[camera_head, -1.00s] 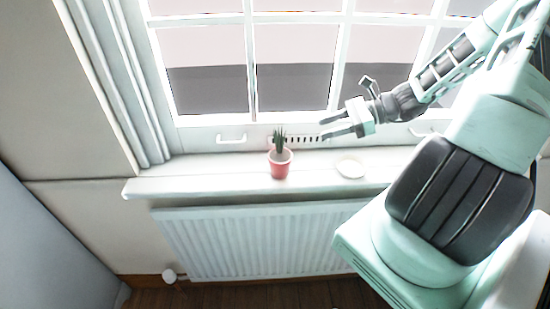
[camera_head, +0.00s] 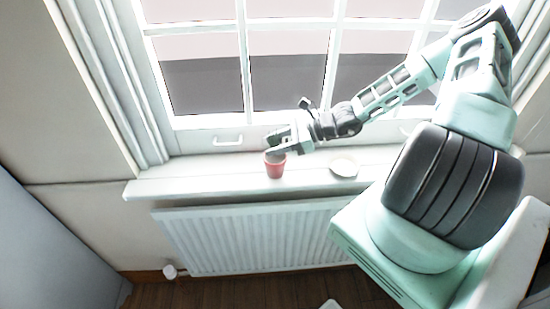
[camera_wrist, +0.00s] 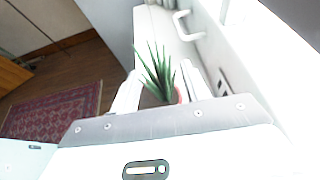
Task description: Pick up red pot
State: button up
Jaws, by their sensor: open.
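The red pot (camera_head: 275,165) stands upright on the white windowsill (camera_head: 200,180). In the head view my gripper (camera_head: 274,146) is at the pot's top and hides the plant. In the wrist view the green spiky plant (camera_wrist: 160,75) shows between my two white fingers, and a small bit of the red pot (camera_wrist: 183,94) shows beside the right finger. My gripper is open around the plant. Whether a finger touches the pot cannot be told.
A small white round dish (camera_head: 344,168) lies on the sill to the right of the pot. The window and its handle (camera_head: 228,142) are close behind. A white radiator (camera_head: 250,240) hangs below the sill. The sill to the left is clear.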

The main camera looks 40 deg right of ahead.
jog(key=shift+x, duration=1.05)
grip_shut()
